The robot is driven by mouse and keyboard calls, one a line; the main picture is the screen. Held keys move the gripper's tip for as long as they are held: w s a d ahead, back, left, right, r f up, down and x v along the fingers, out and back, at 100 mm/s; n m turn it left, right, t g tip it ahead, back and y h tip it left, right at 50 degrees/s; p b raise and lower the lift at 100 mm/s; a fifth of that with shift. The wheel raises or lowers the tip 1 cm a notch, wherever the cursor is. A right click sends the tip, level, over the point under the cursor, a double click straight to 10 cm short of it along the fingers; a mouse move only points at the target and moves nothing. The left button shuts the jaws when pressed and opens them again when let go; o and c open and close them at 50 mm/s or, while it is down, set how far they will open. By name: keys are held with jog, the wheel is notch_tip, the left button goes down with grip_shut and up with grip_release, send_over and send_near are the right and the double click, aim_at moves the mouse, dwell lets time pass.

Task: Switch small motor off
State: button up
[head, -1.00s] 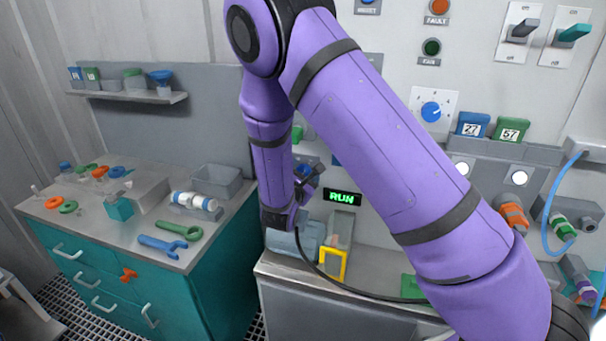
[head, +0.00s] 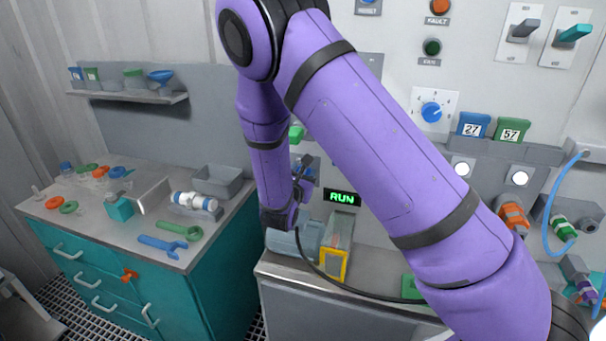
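The small motor (head: 292,242) is a grey-blue cylinder on the metal bench, with a yellow-framed guard (head: 334,263) at its right end. A display (head: 342,197) on the wall above it reads RUN in green. My gripper (head: 304,172) is at the wall, above the motor and left of the display. A blue part shows just beside it, and a green part (head: 296,133) shows higher up. My purple arm hides much of this stretch of wall, so the motor's switch cannot be made out. The fingers are small and dark, and their opening is unclear.
On the wall at right are a blue rotary knob (head: 431,112), two lever switches (head: 523,30) and tags 27 (head: 472,125) and 57 (head: 511,129). A teal cabinet (head: 120,285) with wrenches and valve parts stands at left. A black cable runs over the bench.

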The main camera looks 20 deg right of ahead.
jog(key=shift+w+a+n, duration=0.1)
jog(key=shift+a+n, duration=0.05)
jog(key=shift+n, duration=1.95)
jog(key=shift+w+a+n, duration=0.1)
jog(key=shift+a+n, duration=0.05)
jog(key=shift+n, duration=1.95)
jog(key=o, duration=0.8)
jog(key=shift+o, duration=0.2)
jog(key=v, duration=1.1)
